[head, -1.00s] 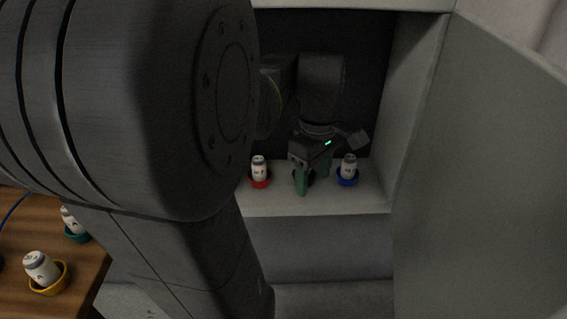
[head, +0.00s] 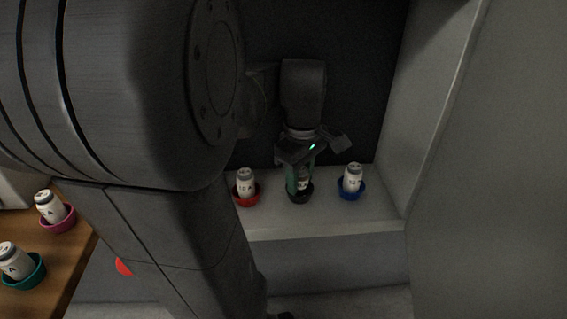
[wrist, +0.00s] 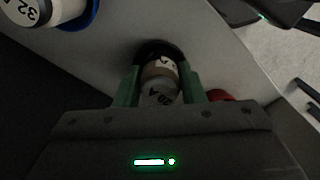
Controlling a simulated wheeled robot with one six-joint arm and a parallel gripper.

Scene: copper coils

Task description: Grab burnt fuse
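The burnt fuse (wrist: 160,79) is a white cylinder with a brownish band and dark lettering. It stands in a black holder (head: 299,196) in the middle of the cabinet shelf. The same holder rim shows in the wrist view (wrist: 152,48). My gripper (head: 300,179) reaches down over this fuse, its green fingers on either side. In the wrist view the fingers (wrist: 159,88) lie close against the fuse's sides and look shut on it. The fuse's base is in or at the holder; the contact surfaces are partly hidden.
A fuse (head: 245,183) in a red holder (head: 247,200) stands left, another fuse (head: 352,178) in a blue holder (head: 350,193) right. The cabinet door (head: 500,170) is open at right. A wooden table (head: 62,255) at left bears fuses in magenta and teal holders.

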